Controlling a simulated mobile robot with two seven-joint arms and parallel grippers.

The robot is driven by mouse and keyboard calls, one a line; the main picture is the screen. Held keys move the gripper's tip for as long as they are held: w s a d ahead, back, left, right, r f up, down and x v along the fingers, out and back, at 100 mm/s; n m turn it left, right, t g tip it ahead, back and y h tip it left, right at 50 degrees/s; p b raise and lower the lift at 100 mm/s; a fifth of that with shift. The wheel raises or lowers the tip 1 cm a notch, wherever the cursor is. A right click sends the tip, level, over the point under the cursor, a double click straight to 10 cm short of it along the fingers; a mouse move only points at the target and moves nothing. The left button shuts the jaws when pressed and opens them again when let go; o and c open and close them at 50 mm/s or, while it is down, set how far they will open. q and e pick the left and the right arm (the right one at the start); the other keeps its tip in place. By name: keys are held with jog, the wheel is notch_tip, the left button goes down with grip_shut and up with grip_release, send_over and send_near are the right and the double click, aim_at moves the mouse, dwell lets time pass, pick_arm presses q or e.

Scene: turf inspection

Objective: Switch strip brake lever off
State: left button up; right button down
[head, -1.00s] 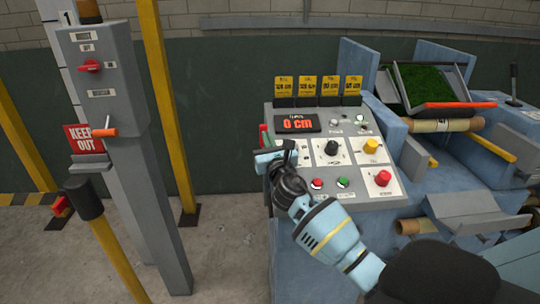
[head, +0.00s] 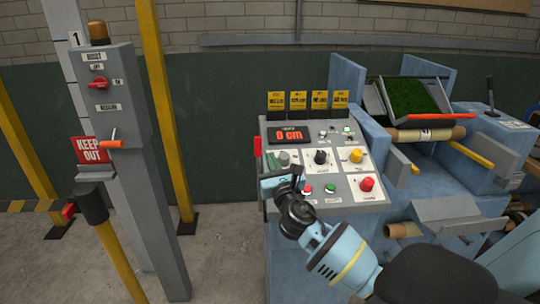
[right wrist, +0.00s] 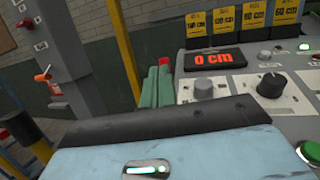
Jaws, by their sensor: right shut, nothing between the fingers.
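No readable label marks the strip brake lever, so I cannot tell which control it is. A red piece (head: 257,146) sticks up at the console's left edge; its red top also shows in the right wrist view (right wrist: 165,62). A black upright lever (head: 490,96) stands on the blue machine at the far right. An orange-handled lever (head: 110,142) is on the grey post. My right gripper (head: 268,184) is shut and empty at the console's front left corner. In the right wrist view its teal fingers (right wrist: 157,102) point towards the red piece. My left gripper is not in view.
The console (head: 375,194) carries a "0 cm" display (head: 291,135), a black knob (head: 320,157), a yellow button (head: 356,155) and a red button (head: 367,184). A grey post (head: 160,215) and yellow poles stand left. Floor between post and console is clear.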

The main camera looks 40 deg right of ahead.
jog(key=shift+s+a+r, duration=0.1)
jog(key=shift+s+a, duration=0.15)
jog(key=shift+s, duration=0.35)
jog(key=shift+s+a+r, duration=0.1)
jog(key=shift+s+a, duration=0.1)
jog(key=shift+s, duration=0.4)
jog(key=s+a+f+m+g+y, duration=0.25)
jog(key=s+f+m, duration=0.25)
jog(key=f, duration=0.4)
jog(key=s+a+f+m+g+y, duration=0.15)
jog(key=s+a+f+m, duration=0.3)
jog(key=f, duration=0.45)
jog(key=s+a+f+m+g+y, duration=0.25)
jog(key=s+f+m, duration=0.2)
jog(key=f, duration=0.45)
jog(key=s+a+f+m+g, duration=0.1)
jog(key=s+a+f+m, duration=0.2)
jog(key=s+m, duration=0.2)
jog(key=s+a+f+m+g+y, duration=0.1)
jog(key=s+a+f+m, duration=0.2)
jog(key=s+m, duration=0.3)
jog(key=s+a+f+m+g+y, duration=0.1)
jog(key=s+a+f+m, duration=0.3)
jog(key=s, duration=0.8)
jog(key=shift+s+a+m+g, duration=0.2)
jog(key=shift+m+g, duration=0.35)
jog(key=shift+m, duration=0.25)
